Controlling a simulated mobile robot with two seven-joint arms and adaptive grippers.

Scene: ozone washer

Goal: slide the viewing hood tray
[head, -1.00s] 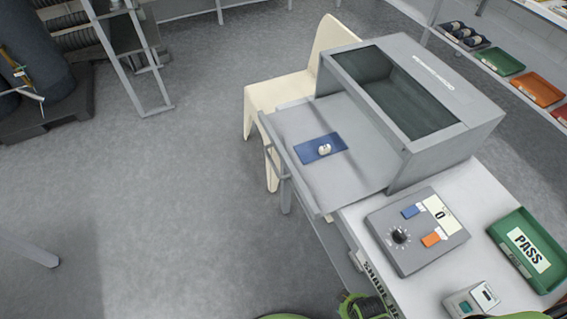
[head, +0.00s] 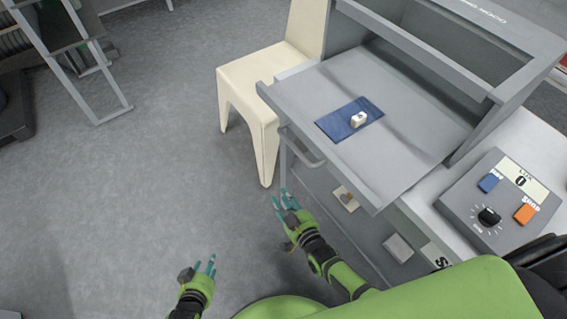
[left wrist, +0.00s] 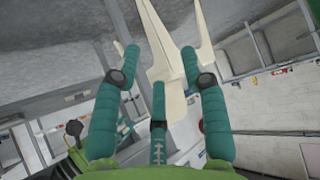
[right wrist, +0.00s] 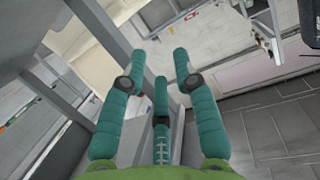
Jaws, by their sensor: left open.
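The grey viewing hood (head: 440,42) stands on the bench at the upper right. Its flat grey tray (head: 400,140) extends out of the front toward the left, with a bar handle (head: 303,152) along its outer edge. A blue mat (head: 336,123) with a small white part (head: 358,119) on it lies on the tray. My right gripper (head: 288,200) is open and empty, below and apart from the handle. Its spread fingers show in the right wrist view (right wrist: 165,75). My left gripper (head: 204,264) is open and empty over the floor, further from the tray.
A cream chair (head: 246,88) stands close behind the tray's left side. A control box (head: 500,205) with a dial and blue and orange switches sits on the bench at right. Drawers or panels lie under the tray.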

